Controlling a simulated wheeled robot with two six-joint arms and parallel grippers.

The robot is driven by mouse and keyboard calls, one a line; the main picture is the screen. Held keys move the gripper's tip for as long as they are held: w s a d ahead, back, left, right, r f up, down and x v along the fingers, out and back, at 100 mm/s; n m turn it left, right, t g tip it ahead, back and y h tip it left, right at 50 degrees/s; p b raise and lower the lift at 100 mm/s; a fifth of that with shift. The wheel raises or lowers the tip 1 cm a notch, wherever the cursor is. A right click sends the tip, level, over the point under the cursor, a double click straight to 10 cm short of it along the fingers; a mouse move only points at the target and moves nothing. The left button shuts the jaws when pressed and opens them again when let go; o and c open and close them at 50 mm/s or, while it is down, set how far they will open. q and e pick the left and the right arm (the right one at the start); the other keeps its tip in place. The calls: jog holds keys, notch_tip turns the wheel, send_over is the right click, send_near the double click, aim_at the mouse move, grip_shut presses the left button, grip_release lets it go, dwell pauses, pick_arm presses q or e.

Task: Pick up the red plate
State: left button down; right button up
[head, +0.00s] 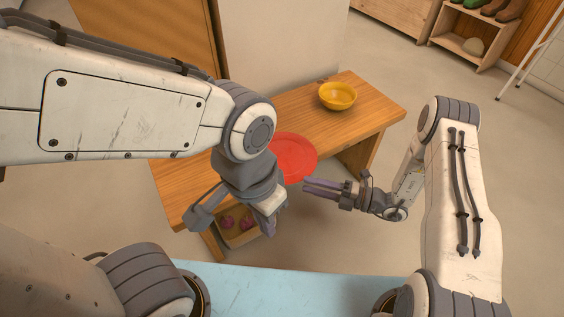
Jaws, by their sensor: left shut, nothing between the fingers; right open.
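The red plate (297,153) lies on the wooden bench, near its front edge. My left arm hides the plate's left part. My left gripper (269,229) points down in front of the bench, below the plate in the picture; it is shut and empty. My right gripper (307,187) reaches in from the right, with its open fingers pointing left. Its fingertips are just below the plate's lower right edge in the picture; I cannot tell whether they touch it.
A yellow bowl (338,96) stands on the right part of the wooden bench (373,108). A box (240,241) with dark pink things is low by the bench. A shelf (473,35) with shoes is at the top right. The floor right of the bench is mostly clear.

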aim_at(288, 179)
jog(key=shift+x, duration=1.1)
jog(key=b+x, duration=0.2)
jog(key=x, duration=0.3)
jog(key=shift+w+f, duration=0.1)
jog(key=shift+w, duration=0.05)
jog(key=shift+w+a, duration=0.1)
jog(key=shift+a, duration=0.1)
grip_shut()
